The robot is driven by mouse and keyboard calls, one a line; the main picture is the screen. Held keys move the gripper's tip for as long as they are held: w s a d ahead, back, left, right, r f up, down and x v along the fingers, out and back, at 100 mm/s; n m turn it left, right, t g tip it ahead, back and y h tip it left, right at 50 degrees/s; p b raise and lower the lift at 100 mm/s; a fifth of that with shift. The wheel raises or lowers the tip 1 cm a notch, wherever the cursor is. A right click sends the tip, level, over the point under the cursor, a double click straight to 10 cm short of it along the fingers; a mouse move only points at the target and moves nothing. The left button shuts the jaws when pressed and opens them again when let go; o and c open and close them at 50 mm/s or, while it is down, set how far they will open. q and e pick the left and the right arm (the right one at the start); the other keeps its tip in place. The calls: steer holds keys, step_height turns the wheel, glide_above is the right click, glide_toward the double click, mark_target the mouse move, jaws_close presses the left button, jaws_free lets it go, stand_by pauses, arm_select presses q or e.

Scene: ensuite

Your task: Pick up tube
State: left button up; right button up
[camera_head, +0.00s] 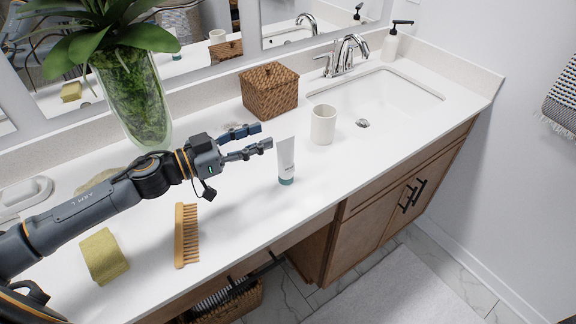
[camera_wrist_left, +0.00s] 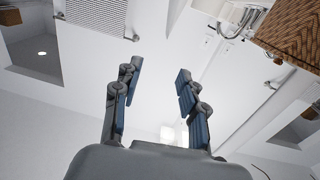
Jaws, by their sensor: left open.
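A white tube (camera_head: 285,155) stands upright on its grey-green cap on the white counter. My left gripper (camera_head: 260,137) reaches in from the left. Its fingers are open and empty, and point right. In the head view the fingertips are just left of the tube's upper part, with the lower one close to it; I cannot tell whether they touch. In the left wrist view the spread fingers of this gripper (camera_wrist_left: 158,85) show, with a small pale shape between them that I cannot identify. My right gripper is not in view.
A white cup (camera_head: 323,125) stands right of the tube, and a wicker box (camera_head: 269,91) stands behind. The sink (camera_head: 390,101) lies further right. A plant vase (camera_head: 133,95) stands behind my left arm. A wooden brush (camera_head: 181,235) and a yellow-green sponge (camera_head: 104,256) lie in front.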

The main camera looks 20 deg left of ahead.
arm_select(q)
glide_toward(286, 150)
steer(key=shift+w+d+f, duration=0.3)
steer(key=shift+w+d, duration=0.05)
steer(key=shift+w, duration=0.25)
steer(key=shift+w+d+f, duration=0.25)
steer(key=shift+w+d, duration=0.1)
steer(key=shift+w, duration=0.2)
steer(key=x, duration=0.2)
steer(key=p+x, duration=0.1)
steer(key=x, duration=0.3)
steer(key=shift+w+d+r, duration=0.25)
steer(key=shift+w+r, duration=0.05)
steer(key=shift+r, duration=0.1)
steer(key=shift+w+d+f, duration=0.15)
steer(key=shift+w+d, duration=0.15)
steer(key=shift+d, duration=0.05)
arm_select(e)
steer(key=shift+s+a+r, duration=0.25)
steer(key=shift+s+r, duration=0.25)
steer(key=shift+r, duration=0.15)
